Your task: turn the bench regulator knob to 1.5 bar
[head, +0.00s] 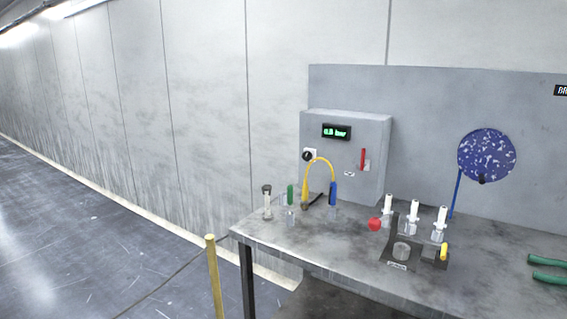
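The bench regulator is a grey box (345,128) standing at the back left of the bench against the grey back panel. Its small black knob (308,156) sits on a white plate at the box's left front, below the display. The green display (337,132) seems to read 0.8 bar, but the digits are small. The knob's pointer is too small to read. My gripper is not in view, and nothing touches the knob.
A yellow hose (320,160) arches just below and right of the knob. A red lever (363,159) is on the box. Several bottles stand on the bench (345,255), with a red ball-like knob (375,224). A yellow post (214,275) stands left; the floor beyond is clear.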

